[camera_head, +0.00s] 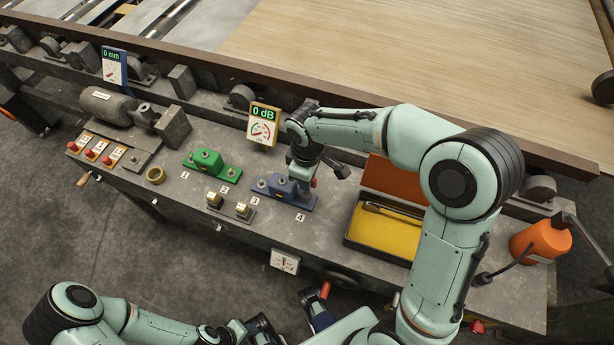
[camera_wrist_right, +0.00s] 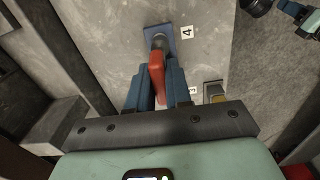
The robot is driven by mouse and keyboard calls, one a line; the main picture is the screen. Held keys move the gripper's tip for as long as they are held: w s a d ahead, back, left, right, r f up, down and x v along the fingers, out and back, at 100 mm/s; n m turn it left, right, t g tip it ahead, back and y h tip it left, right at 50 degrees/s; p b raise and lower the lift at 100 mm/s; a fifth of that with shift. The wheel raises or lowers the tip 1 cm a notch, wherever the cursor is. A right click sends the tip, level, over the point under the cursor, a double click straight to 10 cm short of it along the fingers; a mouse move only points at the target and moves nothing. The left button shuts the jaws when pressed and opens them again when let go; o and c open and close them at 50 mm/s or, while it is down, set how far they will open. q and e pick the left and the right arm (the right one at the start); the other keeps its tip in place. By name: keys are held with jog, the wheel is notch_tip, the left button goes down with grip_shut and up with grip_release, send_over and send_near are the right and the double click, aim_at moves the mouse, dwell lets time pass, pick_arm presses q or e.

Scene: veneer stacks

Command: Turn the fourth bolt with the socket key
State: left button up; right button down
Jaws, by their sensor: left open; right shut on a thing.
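The socket key's red handle (camera_wrist_right: 157,72) is between the blue fingers of my right gripper (camera_wrist_right: 160,98), which is shut on it. Its grey socket end is over the blue block's end beside label 4 (camera_wrist_right: 186,32); I cannot tell whether it is fully seated on the bolt. In the head view the blue block (camera_head: 276,183) stands on the bench with label 4 (camera_head: 300,217) in front, and the red handle (camera_head: 313,182) shows at its right end. The fourth bolt is hidden under the key. My left gripper (camera_head: 262,328) is open, low in front of the bench.
A green block (camera_head: 207,160) with bolts, a brass ring (camera_head: 155,175) and brass pieces (camera_head: 228,204) are left of the blue block. The 0 dB gauge (camera_head: 263,122) stands behind. A yellow-lined case (camera_head: 347,240) and an orange canister (camera_head: 540,242) are to the right.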

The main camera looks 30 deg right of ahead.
pick_arm(q)
jog(key=shift+w+r+p, duration=0.2)
jog(key=shift+r+p, duration=0.45)
jog(key=shift+r, duration=0.05)
pick_arm(e)
jog(key=shift+r, duration=0.65)
jog(key=shift+r, duration=0.1)
notch_tip(320, 180, up, 5)
jog(key=p, duration=0.4)
pick_arm(q)
jog(key=r, duration=0.2)
jog(key=w+r, duration=0.1)
jog(key=r, duration=0.1)
jog(key=shift+w, duration=0.15)
pick_arm(e)
jog(key=shift+f, duration=0.2)
